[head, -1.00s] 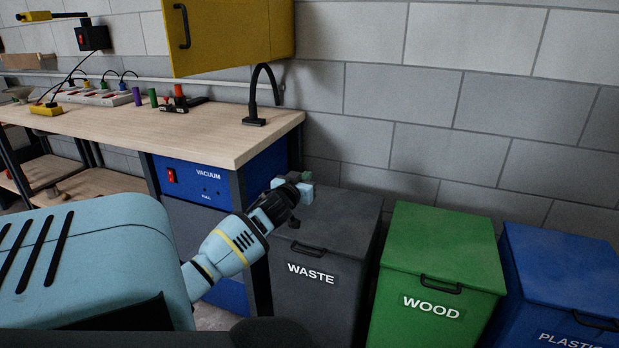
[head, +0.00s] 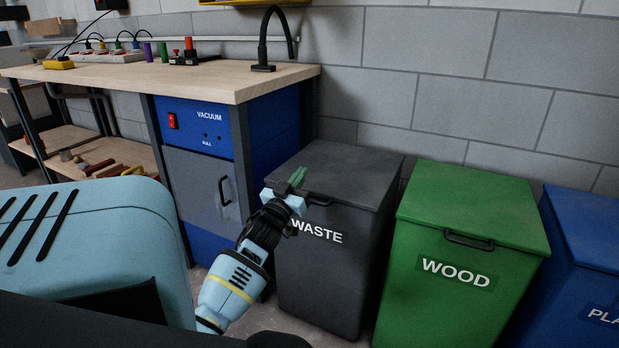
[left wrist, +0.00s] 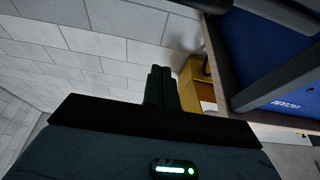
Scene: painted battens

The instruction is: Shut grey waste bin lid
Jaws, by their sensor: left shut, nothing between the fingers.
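The grey waste bin (head: 330,262) stands between the workbench and the green bin in the head view. Its lid (head: 345,172) lies flat and looks shut, with a dark handle (head: 318,200) at its front edge. My left gripper (head: 297,178) is at the front left of the bin, overlapping the lid's front edge in the picture. I cannot tell whether it touches the bin. Its dark fingers are together and empty, and the left wrist view also shows the closed fingers (left wrist: 160,88). The right gripper is not in view.
A green wood bin (head: 460,270) and a blue bin (head: 585,260) stand to the right. A workbench (head: 180,82) with a blue vacuum cabinet (head: 205,128) stands to the left. A block wall (head: 450,70) is close behind. Some floor shows in front of the grey bin.

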